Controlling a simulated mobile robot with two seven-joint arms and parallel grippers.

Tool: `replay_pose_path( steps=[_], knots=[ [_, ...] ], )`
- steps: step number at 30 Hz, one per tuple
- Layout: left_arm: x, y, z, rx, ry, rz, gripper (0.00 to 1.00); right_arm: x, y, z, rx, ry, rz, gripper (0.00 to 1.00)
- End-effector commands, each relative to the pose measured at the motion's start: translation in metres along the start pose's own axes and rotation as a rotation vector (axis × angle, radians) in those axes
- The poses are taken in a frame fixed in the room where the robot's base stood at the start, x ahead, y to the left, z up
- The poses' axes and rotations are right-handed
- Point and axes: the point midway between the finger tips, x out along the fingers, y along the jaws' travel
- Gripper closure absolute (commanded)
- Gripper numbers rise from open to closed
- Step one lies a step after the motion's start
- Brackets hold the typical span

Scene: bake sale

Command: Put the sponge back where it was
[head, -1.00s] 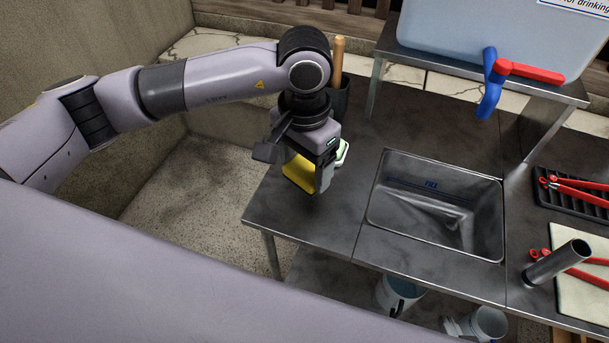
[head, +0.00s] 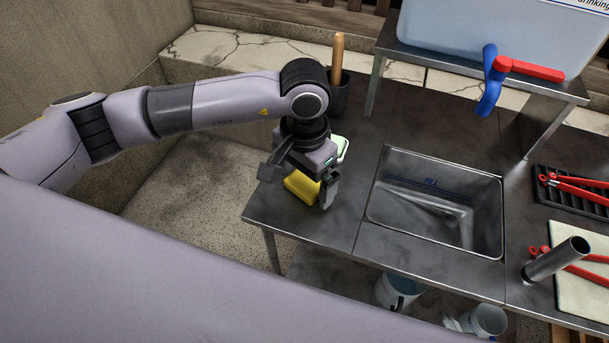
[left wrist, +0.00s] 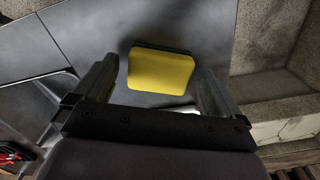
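The yellow sponge (head: 300,188) with a dark underside lies on the left part of the metal counter (head: 300,225), left of the sink. My left gripper (head: 306,176) is just above the sponge, pointing down at it. In the left wrist view the sponge (left wrist: 160,72) sits between the spread fingers, with a gap on each side. The gripper is open. A white thing with a green edge (head: 342,147) is partly hidden behind the gripper. My right gripper is not in view.
The sink basin (head: 435,200) is to the right. A dark cup (head: 339,95) with a wooden handle stands behind the gripper. A blue water container (head: 450,30) stands on a raised shelf. Red-handled tongs (head: 580,185) lie at the right. The counter's front-left corner is clear.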

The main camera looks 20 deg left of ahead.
Motion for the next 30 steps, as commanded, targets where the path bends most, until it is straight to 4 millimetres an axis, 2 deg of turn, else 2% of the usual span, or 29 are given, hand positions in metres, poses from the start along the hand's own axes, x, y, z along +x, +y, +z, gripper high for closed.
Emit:
replay_pose_path(
  steps=[8,11,21,25,30],
  knots=[
    [-0.006,0.000,0.000,0.000,0.001,0.000,0.01,-0.004,0.000,-0.005,0.000,0.000,0.000,1.00],
    [-0.021,-0.001,-0.002,0.001,0.006,-0.001,0.01,0.000,0.000,-0.001,0.000,0.003,0.000,1.00],
    [-0.093,0.000,-0.001,0.000,0.004,-0.001,0.01,0.007,0.000,0.010,0.000,0.000,0.000,1.00],
    [-0.111,0.000,-0.001,0.000,0.003,-0.001,0.01,0.009,0.000,0.012,0.000,0.000,0.000,1.00],
    [-0.122,0.000,0.000,0.000,0.001,0.000,0.01,0.009,0.000,0.013,0.000,0.000,0.000,1.00]
  ],
)
